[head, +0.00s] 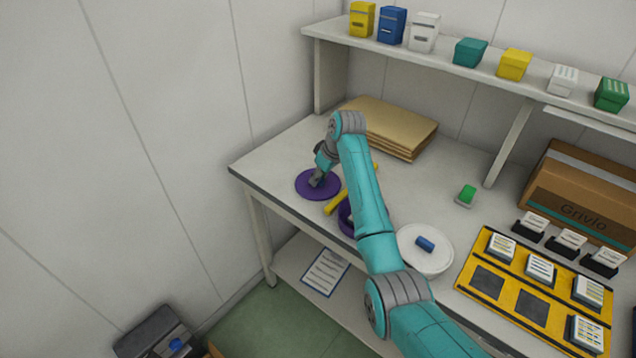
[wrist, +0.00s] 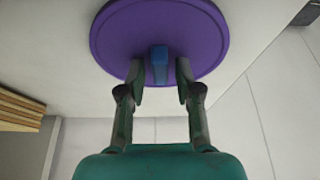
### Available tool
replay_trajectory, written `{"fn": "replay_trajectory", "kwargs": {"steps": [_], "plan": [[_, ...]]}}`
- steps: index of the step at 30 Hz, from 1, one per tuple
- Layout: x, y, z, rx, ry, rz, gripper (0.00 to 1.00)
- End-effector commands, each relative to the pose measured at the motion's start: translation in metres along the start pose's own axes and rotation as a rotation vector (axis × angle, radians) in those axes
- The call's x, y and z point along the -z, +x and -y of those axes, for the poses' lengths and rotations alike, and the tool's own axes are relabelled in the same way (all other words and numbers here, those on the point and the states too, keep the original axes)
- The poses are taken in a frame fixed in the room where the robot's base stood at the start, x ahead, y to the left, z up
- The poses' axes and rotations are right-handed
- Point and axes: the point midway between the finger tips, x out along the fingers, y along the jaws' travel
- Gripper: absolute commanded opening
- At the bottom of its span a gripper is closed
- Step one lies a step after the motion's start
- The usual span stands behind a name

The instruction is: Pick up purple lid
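The purple lid (head: 304,188) is a flat round disc lying on the left end of the white table. In the wrist view the lid (wrist: 205,35) fills the top middle, with a blue knob (wrist: 159,62) at its centre. My gripper (head: 317,181) is down at the lid in the head view and hides its middle. In the wrist view my gripper (wrist: 160,78) is open, with one finger on each side of the knob. A small gap shows between each finger and the knob.
A yellow bar (head: 336,203) and a purple round thing (head: 345,217), partly hidden by my arm, lie right of the lid. A white round lid (head: 440,261) with a blue knob is further right. Brown folders (head: 395,122) lie behind. A shelf (head: 437,64) runs above.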

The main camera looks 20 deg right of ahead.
Motion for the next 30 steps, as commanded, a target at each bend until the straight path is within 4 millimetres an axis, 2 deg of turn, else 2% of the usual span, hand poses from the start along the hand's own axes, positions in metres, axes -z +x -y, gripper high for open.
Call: {"fn": "replay_trajectory", "kwargs": {"steps": [1, 3, 13, 17, 30], "plan": [[0.000, 0.000, 0.000, 0.000, 0.000, 0.000, 0.18], [0.000, 0.000, 0.000, 0.000, 0.000, 0.000, 0.06], [0.000, 0.000, 0.000, 0.000, 0.000, 0.000, 0.05], [0.003, -0.006, 0.000, -0.001, 0.000, -0.001, 0.05], [0.032, -0.075, 0.000, -0.001, -0.001, -0.002, 0.05]]}}
